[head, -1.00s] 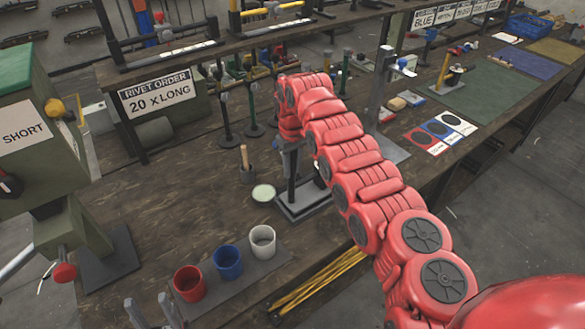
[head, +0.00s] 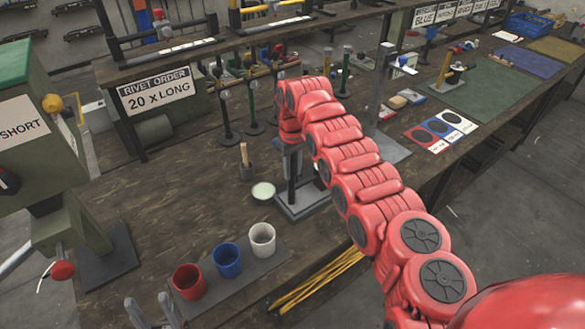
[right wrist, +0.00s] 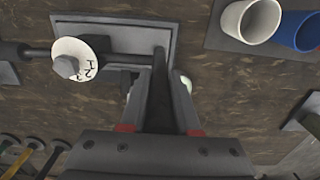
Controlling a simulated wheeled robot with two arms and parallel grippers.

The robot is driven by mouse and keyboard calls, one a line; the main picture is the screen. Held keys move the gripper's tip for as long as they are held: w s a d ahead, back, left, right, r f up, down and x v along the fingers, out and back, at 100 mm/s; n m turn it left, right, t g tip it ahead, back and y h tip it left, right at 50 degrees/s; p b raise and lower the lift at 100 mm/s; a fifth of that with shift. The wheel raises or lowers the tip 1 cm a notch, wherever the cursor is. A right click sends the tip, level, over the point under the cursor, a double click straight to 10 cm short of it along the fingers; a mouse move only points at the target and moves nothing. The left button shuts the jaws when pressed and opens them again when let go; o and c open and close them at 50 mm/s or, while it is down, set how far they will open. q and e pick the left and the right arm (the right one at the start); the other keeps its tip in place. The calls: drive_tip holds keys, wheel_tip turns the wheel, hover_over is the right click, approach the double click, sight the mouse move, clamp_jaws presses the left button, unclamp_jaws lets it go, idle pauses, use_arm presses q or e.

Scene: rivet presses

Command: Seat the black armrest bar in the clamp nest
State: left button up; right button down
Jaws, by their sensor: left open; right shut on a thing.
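My right gripper (head: 291,152) comes down over a grey base plate with a raised rim (head: 304,207), partly hidden behind my red right arm. In the right wrist view the gripper (right wrist: 164,120) is shut on a dark bar, the black armrest bar (right wrist: 161,68). The bar's far end shows over the grey plate (right wrist: 108,32); I cannot tell whether it touches. A horizontal dark rod beside it carries a white marked disc (right wrist: 80,58). This looks like the clamp nest, but its seat is hidden. My left gripper (head: 154,309) is open and empty at the bottom edge.
Red (head: 189,282), blue (head: 227,261) and white (head: 263,240) cups stand on a grey mat left of the base. A green press (head: 50,150) stands at left.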

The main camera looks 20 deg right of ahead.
drive_tip(key=shift+f, duration=0.2)
drive_tip(key=c, duration=0.6)
unclamp_jaws()
drive_tip(key=shift+o, duration=0.2)
wheel_tip(320, 180, up, 9)
drive_tip(key=shift+a+f+b, duration=0.1)
drive_tip(key=shift+f+b, duration=0.05)
drive_tip(key=shift+b, duration=0.95)
wheel_tip(320, 180, up, 8)
drive_tip(key=p, duration=0.5)
drive_tip(key=shift+f+p, duration=0.15)
drive_tip(key=shift+p, duration=0.25)
drive_tip(key=shift+r+p, duration=0.55)
drive_tip(key=shift+s+f, duration=0.1)
